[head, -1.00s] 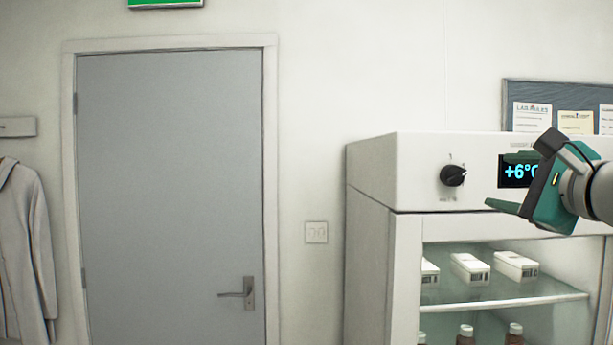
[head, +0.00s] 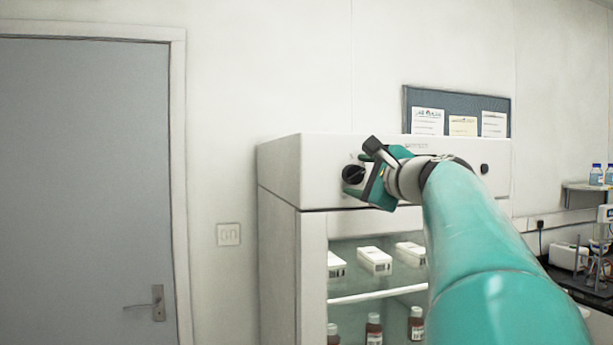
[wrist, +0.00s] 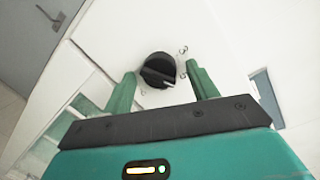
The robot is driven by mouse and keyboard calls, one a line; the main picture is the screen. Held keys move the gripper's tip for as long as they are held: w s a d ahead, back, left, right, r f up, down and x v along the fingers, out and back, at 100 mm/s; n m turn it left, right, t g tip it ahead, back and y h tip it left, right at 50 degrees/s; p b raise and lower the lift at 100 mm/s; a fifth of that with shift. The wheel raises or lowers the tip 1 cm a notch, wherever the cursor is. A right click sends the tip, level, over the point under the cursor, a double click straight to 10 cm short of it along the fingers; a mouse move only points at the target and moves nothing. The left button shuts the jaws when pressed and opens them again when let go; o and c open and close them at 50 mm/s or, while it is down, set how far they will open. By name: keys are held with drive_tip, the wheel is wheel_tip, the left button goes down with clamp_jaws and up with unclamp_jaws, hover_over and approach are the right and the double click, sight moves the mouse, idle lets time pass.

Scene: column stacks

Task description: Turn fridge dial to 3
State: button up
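The fridge dial (head: 353,175) is a round black knob on the white upper panel of the fridge (head: 279,172). In the wrist view the dial (wrist: 158,70) has a raised grip bar with a light pointer mark, and small printed marks lie around it, too small to read surely. My gripper (head: 368,172) is at the dial in the head view. In the wrist view its two green fingers (wrist: 160,84) are apart, one on each side of the dial, with gaps visible. I cannot tell how deep the fingertips reach. The display is hidden behind my gripper and arm.
The fridge's glass front shows white boxes (head: 375,260) and brown bottles (head: 374,328) on shelves. A second black knob (head: 485,169) is at the panel's right. A grey door (head: 80,190) stands left, a notice board (head: 457,112) behind, and a bench with equipment (head: 570,258) at right.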

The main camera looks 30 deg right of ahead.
drive_tip(key=c, duration=0.9)
drive_tip(key=shift+o, duration=0.4)
drive_tip(key=shift+n, duration=0.4)
drive_tip(key=n+g, duration=0.1)
drive_tip(key=n, duration=0.4)
drive_tip(key=shift+a+r, duration=0.1)
drive_tip(key=n, duration=0.5)
drive_tip(key=shift+g+h, duration=0.3)
drive_tip(key=shift+h, duration=0.1)
drive_tip(key=o, duration=1)
drive_tip(key=shift+r, duration=0.1)
drive_tip(key=shift+c, duration=0.2)
